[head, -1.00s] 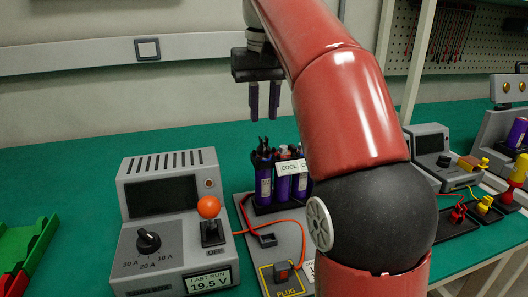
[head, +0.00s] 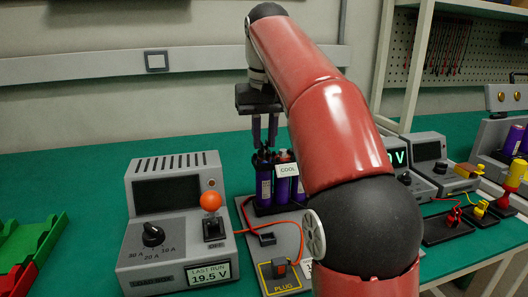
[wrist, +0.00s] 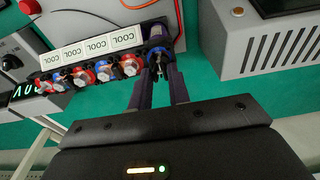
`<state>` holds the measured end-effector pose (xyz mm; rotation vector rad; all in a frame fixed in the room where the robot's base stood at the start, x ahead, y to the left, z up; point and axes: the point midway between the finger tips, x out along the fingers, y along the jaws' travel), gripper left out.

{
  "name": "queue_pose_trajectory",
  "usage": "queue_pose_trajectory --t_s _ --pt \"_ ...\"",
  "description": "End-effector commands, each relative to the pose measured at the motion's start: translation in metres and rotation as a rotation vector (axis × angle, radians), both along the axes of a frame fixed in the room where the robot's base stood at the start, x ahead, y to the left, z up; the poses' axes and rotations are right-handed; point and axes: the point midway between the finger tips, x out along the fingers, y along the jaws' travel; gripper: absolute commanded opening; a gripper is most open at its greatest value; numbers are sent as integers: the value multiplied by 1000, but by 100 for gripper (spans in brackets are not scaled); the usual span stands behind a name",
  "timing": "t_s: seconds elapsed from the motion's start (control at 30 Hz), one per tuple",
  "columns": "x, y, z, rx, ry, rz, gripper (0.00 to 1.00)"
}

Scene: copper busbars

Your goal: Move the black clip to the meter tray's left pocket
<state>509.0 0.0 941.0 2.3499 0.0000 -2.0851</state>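My gripper (head: 264,146) points down at the left end of the row of purple cells, its fingers apart. In the wrist view the fingertips (wrist: 158,68) straddle the end cell's top, where a small dark piece, seemingly the black clip (wrist: 157,58), sits between them. A gap seems to show around it, so I see no firm hold. In the head view the fingers mostly hide the clip. A black tray (head: 436,232), apparently the meter tray, lies at the right by the grey meters. A red clip (head: 453,217) and a yellow clip (head: 480,208) lie there; its pocket edges are unclear.
The cell rack carries COOL labels (head: 288,170) beside my gripper. A grey load box (head: 172,220) with an orange-knobbed lever (head: 211,202) stands left of it. Red wires (head: 290,222) cross the grey board. Green bins (head: 30,245) are at far left. My arm blocks the middle.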

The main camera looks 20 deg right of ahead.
Motion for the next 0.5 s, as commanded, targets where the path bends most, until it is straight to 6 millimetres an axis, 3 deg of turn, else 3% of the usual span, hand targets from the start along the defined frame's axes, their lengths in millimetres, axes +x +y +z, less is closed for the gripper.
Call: queue_pose_trajectory --t_s 0.17,0.5 --pt "0 0 2 0 -1 0 2" --pt "1 0 31 0 -3 0 2"
